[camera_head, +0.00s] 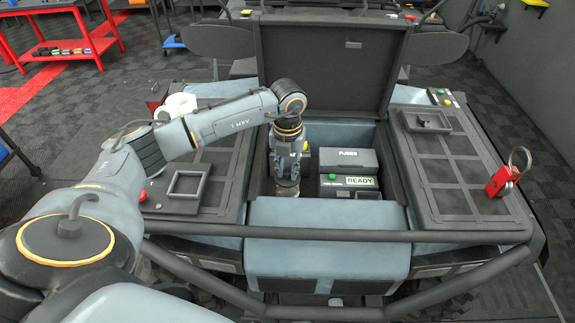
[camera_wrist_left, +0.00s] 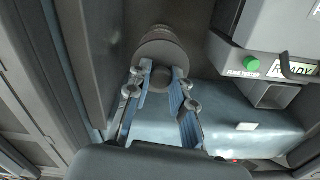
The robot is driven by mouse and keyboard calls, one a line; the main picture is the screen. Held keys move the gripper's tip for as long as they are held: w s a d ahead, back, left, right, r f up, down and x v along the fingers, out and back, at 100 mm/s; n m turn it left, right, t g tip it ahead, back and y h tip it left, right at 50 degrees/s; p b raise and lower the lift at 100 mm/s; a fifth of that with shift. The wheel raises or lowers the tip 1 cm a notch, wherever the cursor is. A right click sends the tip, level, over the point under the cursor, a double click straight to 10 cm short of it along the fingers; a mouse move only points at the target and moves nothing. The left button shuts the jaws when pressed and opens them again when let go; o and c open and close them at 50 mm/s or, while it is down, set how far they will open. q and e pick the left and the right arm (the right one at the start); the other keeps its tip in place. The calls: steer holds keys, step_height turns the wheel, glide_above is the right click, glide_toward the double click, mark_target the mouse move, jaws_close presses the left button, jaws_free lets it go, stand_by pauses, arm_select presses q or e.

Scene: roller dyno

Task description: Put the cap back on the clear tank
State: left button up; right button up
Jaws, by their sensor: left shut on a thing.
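My left gripper (camera_head: 287,180) reaches down into the left side of the open engine bay. In the left wrist view its two fingers (camera_wrist_left: 160,72) are closed on the near part of a round, dark grey, ridged cap (camera_wrist_left: 162,43). In the head view a small pale, see-through shape (camera_head: 287,190), which looks like the clear tank, shows at the gripper's lower end. The gripper and the bay wall hide most of it. I cannot tell whether the cap touches the tank or is seated on it. My right gripper is not in view.
A grey fuse box (camera_head: 348,160) and a green-buttoned tester reading READY (camera_head: 361,181) stand right of the gripper. The raised lid (camera_head: 335,60) is behind the bay, and a bar (camera_head: 340,236) crosses the front. A red tag with a ring (camera_head: 502,181) lies on the right panel.

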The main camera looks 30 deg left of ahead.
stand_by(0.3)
arm_select(q)
steer(key=o, duration=1.5)
steer(key=shift+r+p, duration=2.35)
steer(key=shift+r, duration=1.15)
jaws_close()
